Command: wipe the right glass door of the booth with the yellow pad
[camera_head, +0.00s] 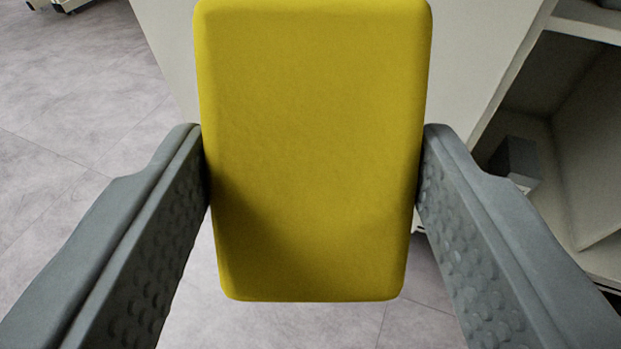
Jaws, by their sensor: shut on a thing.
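The yellow pad (312,150) fills the middle of the camera view, a rounded rectangular block with its broad face toward me. My gripper (314,165) is shut on the pad, with one grey finger pressed against its left edge and the other against its right edge. A shadow falls across the lower part of the pad. The right glass door of the booth cannot be made out in this view.
A pale cabinet panel (480,60) stands behind the pad. To the right is an open shelf compartment (570,120) with a small dark box (514,160) inside. Grey tiled floor (75,110) lies open at the left.

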